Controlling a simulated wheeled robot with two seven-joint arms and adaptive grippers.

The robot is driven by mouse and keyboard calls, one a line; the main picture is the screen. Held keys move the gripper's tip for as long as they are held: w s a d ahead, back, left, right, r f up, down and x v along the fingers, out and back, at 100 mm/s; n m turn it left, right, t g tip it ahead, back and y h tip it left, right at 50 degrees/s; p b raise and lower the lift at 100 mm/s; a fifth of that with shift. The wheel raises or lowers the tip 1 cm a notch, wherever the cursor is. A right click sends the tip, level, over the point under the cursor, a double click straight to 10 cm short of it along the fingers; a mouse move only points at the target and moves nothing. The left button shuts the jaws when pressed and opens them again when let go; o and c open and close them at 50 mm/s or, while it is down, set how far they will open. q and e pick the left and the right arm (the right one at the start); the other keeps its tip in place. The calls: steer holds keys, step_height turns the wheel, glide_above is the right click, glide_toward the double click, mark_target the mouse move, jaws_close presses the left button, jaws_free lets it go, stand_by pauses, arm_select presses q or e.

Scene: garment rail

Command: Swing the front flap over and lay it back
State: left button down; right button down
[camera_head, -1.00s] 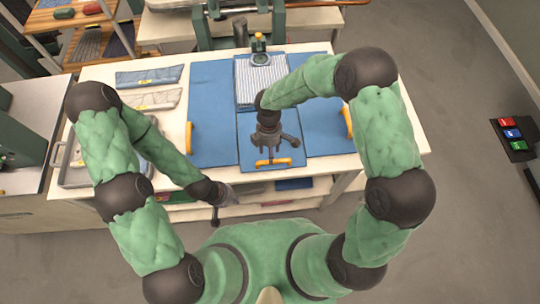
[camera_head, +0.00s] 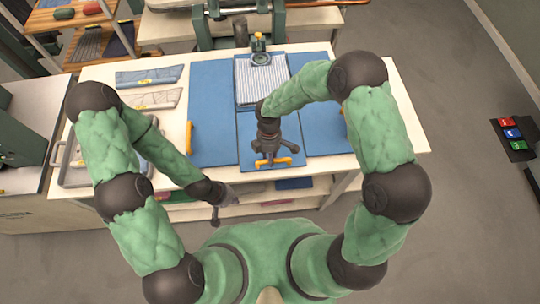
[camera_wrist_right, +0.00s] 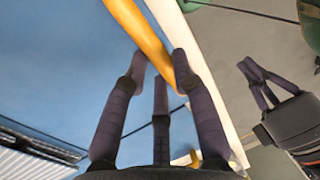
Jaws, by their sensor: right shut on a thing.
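The folding board has blue panels. Its front flap (camera_head: 250,128) lies flat, with a yellow handle (camera_head: 285,160) along its near edge. My right gripper (camera_head: 270,157) is at this handle and shut on it; the right wrist view shows the handle (camera_wrist_right: 135,25) between its dark fingers (camera_wrist_right: 160,65). A striped folded garment (camera_head: 262,82) lies on the board's middle panel, behind the front flap. My left gripper (camera_head: 224,204) is open and empty in front of the table's near edge, apart from the board.
The left flap (camera_head: 208,90) lies flat with its own yellow handle (camera_head: 189,138). The right flap (camera_head: 323,130) is flat, partly behind my right arm. Folded garments (camera_head: 150,76) and a metal tray (camera_head: 75,170) are on the left of the table (camera_head: 395,110).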

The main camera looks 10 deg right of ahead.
steer(key=shift+r, duration=0.15)
steer(key=w+r+g+p, duration=0.4)
steer(key=w+r, duration=0.4)
steer(key=r, duration=0.5)
stand_by(0.4)
